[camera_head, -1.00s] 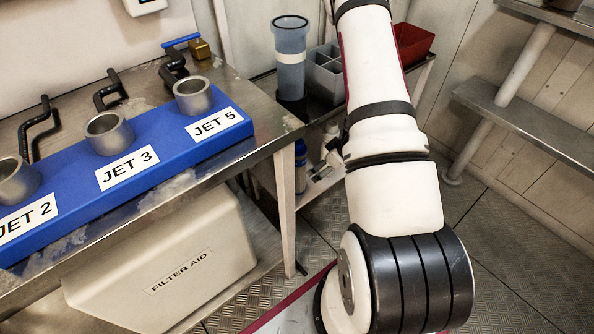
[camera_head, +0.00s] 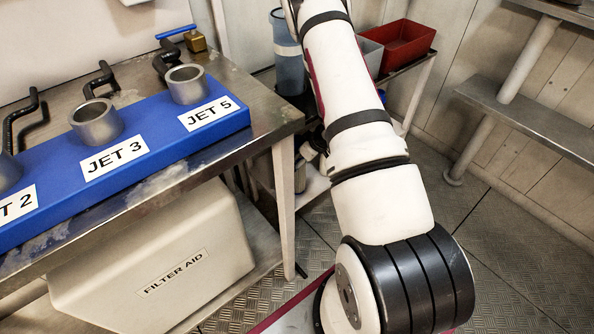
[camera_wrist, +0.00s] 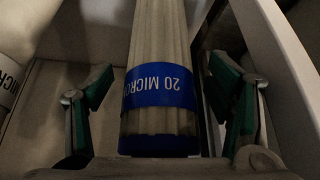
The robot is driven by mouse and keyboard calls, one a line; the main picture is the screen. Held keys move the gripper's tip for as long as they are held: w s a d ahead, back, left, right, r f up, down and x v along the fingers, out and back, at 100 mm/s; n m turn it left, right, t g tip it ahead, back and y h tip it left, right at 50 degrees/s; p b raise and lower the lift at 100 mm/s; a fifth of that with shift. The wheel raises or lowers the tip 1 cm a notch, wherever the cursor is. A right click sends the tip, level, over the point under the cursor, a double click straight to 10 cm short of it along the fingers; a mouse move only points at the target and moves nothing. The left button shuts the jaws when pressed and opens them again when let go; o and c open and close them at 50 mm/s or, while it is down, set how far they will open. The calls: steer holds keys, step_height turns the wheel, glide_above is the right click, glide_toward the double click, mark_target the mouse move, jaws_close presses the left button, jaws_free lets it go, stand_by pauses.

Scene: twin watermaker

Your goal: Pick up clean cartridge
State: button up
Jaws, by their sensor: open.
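A pale pleated cartridge (camera_wrist: 160,40) with a blue band reading "20 MICRO..." and a blue end lies between the fingers of my gripper (camera_wrist: 162,92) in the wrist view. The green-padded fingers are open, one on each side, with gaps between them and the cartridge. The cartridge's far end runs out of the top of the picture. In the head view my arm reaches up past the top edge, so my gripper and the cartridge do not show there.
Pale walls (camera_wrist: 280,50) flank the cartridge, the right one close to my right finger. Another labelled cartridge (camera_wrist: 8,80) shows at the left edge. In the head view, a red bin (camera_head: 405,45) and a blue-grey canister (camera_head: 289,60) stand beside my arm, near the jet bench (camera_head: 270,118).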

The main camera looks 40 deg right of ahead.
steer(key=c, duration=1.7)
steer(key=shift+r, duration=0.15)
steer(key=shift+c, duration=0.2)
